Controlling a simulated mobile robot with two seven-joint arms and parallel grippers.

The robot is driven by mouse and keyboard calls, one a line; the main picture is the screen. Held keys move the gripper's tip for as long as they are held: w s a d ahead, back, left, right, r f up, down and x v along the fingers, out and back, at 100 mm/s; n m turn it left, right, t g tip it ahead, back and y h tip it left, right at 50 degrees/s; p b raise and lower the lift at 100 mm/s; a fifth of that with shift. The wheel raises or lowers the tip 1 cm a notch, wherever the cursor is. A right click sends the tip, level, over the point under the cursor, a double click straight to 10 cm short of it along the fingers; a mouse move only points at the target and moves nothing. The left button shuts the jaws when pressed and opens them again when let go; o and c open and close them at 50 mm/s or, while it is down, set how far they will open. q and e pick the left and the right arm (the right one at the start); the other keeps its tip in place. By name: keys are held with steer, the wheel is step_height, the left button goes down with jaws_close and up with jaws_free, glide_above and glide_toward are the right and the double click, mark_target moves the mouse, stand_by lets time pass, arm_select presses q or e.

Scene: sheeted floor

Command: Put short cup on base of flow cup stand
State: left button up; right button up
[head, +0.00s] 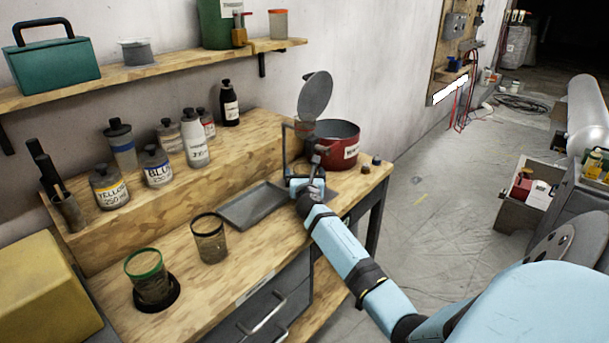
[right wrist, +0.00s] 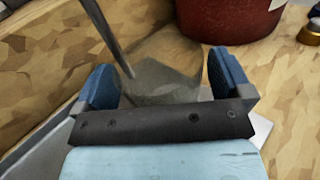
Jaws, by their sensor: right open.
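My right gripper (head: 305,184) is at the flow cup stand, whose thin upright (head: 285,150) rises at the back of the bench. In the right wrist view the gripper's blue fingers (right wrist: 163,82) are apart, one on each side of a see-through, smoky cup (right wrist: 165,68). The cup looks upright, with a thin rod (right wrist: 105,38) close to its left. In the head view the gripper mostly hides this cup and the stand's base, so I cannot tell exactly how the cup rests. My left gripper is not in view.
A red pot (head: 337,150) stands just behind the gripper, beside a raised grey disc (head: 315,96). A grey tray (head: 254,207) lies left of it. A black-rimmed cup (head: 210,246) and a green-rimmed cup (head: 147,270) stand nearer. Several bottles line the raised shelf.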

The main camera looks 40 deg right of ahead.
steer(key=v, duration=1.1)
steer(key=shift+s+a+p, duration=0.1)
steer(key=shift+p, duration=0.3)
steer(key=shift+f, duration=0.1)
